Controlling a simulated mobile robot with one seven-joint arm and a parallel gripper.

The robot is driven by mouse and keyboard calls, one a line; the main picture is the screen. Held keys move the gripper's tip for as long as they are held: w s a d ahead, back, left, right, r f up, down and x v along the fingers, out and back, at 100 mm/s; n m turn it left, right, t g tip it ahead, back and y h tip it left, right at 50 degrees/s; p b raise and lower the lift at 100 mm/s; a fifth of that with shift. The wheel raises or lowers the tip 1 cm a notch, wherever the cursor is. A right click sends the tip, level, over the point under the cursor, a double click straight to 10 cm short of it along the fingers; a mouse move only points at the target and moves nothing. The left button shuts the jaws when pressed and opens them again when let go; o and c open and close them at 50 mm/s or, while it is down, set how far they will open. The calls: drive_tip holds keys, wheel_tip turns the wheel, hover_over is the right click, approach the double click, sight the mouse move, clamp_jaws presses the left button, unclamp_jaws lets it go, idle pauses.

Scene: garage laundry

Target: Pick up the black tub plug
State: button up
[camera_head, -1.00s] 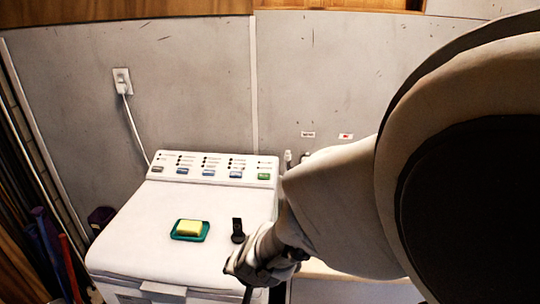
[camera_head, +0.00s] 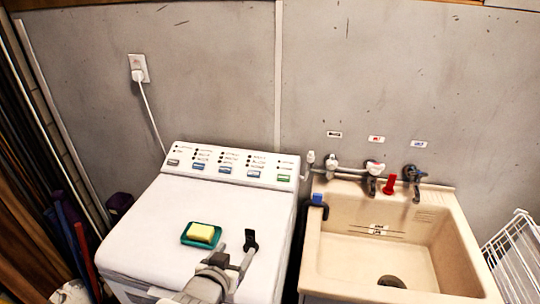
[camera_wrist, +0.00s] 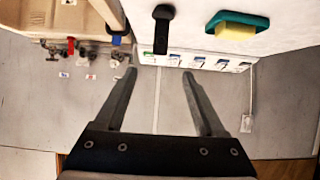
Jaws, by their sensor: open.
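The black tub plug (camera_head: 250,238) lies on the white washing machine lid, right of the soap dish. It also shows in the wrist view (camera_wrist: 162,32), at the top centre, with its round end toward the top edge. My gripper (camera_head: 237,255) is open and empty, close to the plug on its near side in the head view. In the wrist view, the fingers (camera_wrist: 158,73) are spread wide, and the plug appears above the gap between them, not gripped. I cannot tell the height of the fingers above the lid.
A green dish (camera_head: 187,238) with yellow soap (camera_head: 201,233) sits left of the plug. The washer's control panel (camera_head: 230,165) rises behind. A beige sink (camera_head: 312,250) with taps stands to the right, with a blue item (camera_head: 318,201) on its rim. A white rack (camera_head: 515,250) is farther right.

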sight(250, 233)
drive_tip(key=b+x, duration=0.3)
drive_tip(key=x, duration=0.7)
drive_tip(key=shift+w+d+f, duration=0.1)
drive_tip(key=shift+w+f, duration=0.15)
drive_tip(key=shift+f, duration=0.05)
drive_tip(key=shift+b+x, duration=0.3)
drive_tip(key=shift+x, duration=2.7)
clamp_jaws()
